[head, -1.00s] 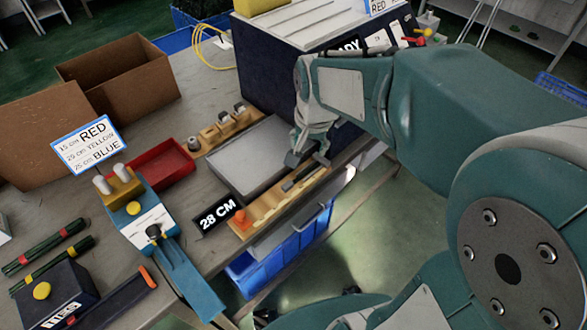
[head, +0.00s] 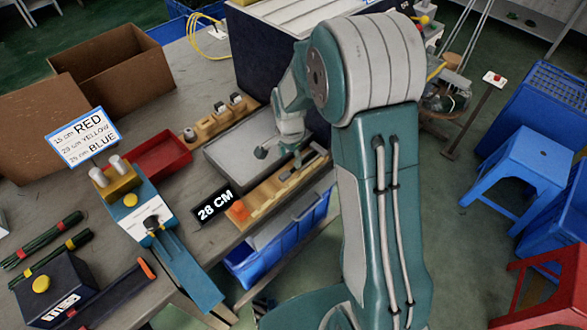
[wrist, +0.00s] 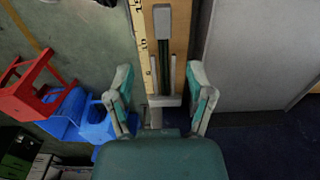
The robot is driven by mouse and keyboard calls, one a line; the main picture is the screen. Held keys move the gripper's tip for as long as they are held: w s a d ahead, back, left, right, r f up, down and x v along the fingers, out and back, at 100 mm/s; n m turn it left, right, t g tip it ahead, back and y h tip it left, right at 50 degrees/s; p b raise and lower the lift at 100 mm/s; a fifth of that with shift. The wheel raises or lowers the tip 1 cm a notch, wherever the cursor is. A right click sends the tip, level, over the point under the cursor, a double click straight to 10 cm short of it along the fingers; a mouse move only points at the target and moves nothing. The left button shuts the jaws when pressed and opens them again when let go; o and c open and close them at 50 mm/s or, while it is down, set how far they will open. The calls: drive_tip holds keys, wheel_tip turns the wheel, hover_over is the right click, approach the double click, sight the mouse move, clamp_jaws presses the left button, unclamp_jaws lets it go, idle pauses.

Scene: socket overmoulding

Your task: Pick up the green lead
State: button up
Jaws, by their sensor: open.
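A thin dark green lead (wrist: 165,62) lies lengthwise in the wooden measuring fixture (wrist: 178,15) in the wrist view, with a grey block at its far end and a pale bracket at its near end. My gripper (wrist: 162,98) is open and empty, with one finger on each side of the fixture's line. In the head view, my gripper (head: 279,156) hangs over the far part of the fixture (head: 262,199), beside the grey tray. The lead is too small to make out there. Whether the fingers touch anything cannot be told.
A dark box (head: 262,65) stands behind. Green bundles (head: 45,240) lie at left. Blue stools (head: 520,165) stand on the floor at right.

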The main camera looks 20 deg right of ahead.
sight(287, 172)
drive_tip(key=shift+a+f, duration=0.2)
drive_tip(key=shift+f, duration=1.35)
drive_tip(key=shift+a+f, duration=0.2)
drive_tip(key=shift+f, duration=1.35)
clamp_jaws()
